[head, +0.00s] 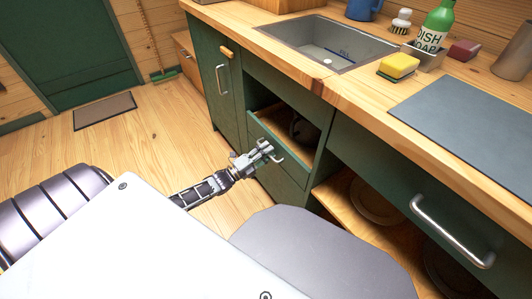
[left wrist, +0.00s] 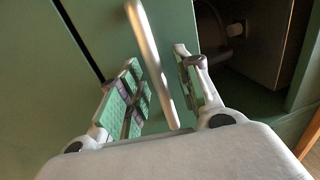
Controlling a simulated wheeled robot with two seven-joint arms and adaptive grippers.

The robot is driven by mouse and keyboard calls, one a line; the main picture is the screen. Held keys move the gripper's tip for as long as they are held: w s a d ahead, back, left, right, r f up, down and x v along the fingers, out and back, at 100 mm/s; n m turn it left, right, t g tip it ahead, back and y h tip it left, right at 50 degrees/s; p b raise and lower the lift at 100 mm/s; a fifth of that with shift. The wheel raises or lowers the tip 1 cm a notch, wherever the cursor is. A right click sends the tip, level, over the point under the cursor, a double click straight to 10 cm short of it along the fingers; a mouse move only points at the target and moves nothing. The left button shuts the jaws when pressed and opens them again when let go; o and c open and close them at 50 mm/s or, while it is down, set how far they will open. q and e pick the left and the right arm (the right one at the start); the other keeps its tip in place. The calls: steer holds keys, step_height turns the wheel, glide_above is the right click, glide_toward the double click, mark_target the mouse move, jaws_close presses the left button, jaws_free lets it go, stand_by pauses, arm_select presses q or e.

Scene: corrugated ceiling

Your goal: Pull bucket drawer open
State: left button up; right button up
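The green drawer front (head: 283,170) is below the sink in the head view, with a dark opening (head: 307,128) above and behind its top edge. A dark rounded thing inside is too shaded to name surely. My left gripper (head: 266,153) is at the drawer's silver bar handle (head: 279,159). In the left wrist view the handle (left wrist: 152,62) runs between the two fingers of the gripper (left wrist: 160,82), with a gap visible on each side. The fingers are open around it. My right gripper is not in view.
The wooden counter (head: 350,98) holds a sink (head: 325,45), a yellow sponge (head: 398,66), a green soap bottle (head: 435,25) and a grey mat (head: 470,115). A handled green drawer (head: 400,175) and open shelf with plates (head: 375,205) are at right.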

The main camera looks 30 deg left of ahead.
arm_select(q)
jaws_close()
stand_by(0.3)
steer(key=shift+s, duration=0.1)
